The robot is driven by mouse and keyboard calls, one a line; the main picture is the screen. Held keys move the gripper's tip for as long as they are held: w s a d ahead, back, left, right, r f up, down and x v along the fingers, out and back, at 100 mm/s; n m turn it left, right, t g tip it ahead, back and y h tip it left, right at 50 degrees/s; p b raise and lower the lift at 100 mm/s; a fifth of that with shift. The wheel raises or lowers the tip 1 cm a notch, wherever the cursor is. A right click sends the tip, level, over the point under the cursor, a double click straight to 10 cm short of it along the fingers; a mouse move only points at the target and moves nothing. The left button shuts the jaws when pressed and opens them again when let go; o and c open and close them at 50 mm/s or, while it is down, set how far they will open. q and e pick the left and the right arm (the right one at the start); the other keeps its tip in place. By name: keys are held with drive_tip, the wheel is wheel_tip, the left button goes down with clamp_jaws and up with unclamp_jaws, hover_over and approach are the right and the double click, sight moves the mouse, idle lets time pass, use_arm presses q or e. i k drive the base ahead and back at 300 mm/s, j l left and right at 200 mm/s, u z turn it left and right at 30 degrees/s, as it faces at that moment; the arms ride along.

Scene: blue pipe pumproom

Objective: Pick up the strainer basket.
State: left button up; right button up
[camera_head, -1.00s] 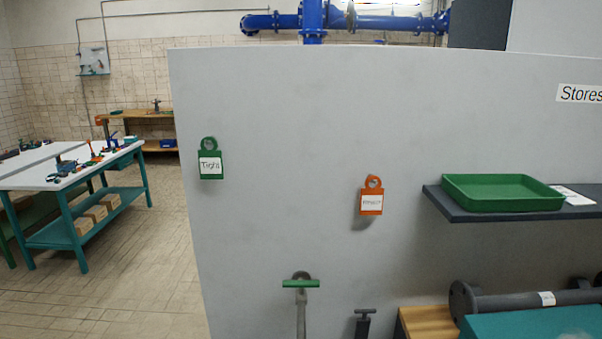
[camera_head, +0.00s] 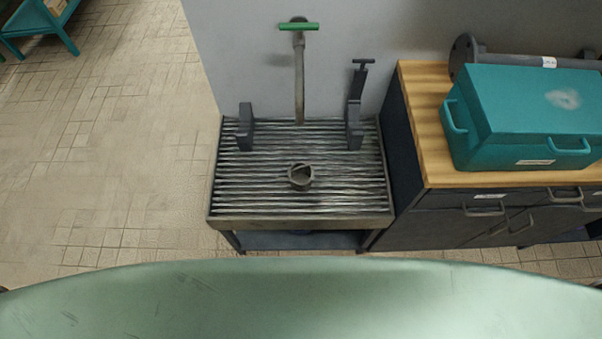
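A small grey-brown round cup-like object (camera_head: 300,177), which looks like the strainer basket, stands on the ribbed metal top of a wash stand (camera_head: 237,223). Its opening faces up, with something dark inside it that I cannot make out. It is near the front middle of the ribbed top, apart from the clamp posts behind it. Neither of my grippers is in view.
A pipe with a green-handled tap (camera_head: 299,27) stands behind the ribbed top. Dark grey upright blocks (camera_head: 245,127) and (camera_head: 355,125) flank it. A wooden-topped cabinet (camera_head: 418,125) with a teal toolbox (camera_head: 530,120) adjoins at the right. Tiled floor (camera_head: 120,170) is clear at the left.

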sight(300, 173)
drive_tip(key=k+l, duration=0.1)
drive_tip(key=l, duration=0.75)
drive_tip(key=k+l, duration=0.15)
drive_tip(key=l, duration=0.3)
drive_tip(key=k+l+u, duration=0.1)
drive_tip(key=l, duration=0.3)
drive_tip(key=k+l, duration=0.1)
drive_tip(key=l, duration=0.35)
drive_tip(key=k+l, duration=0.1)
drive_tip(key=l, duration=0.3)
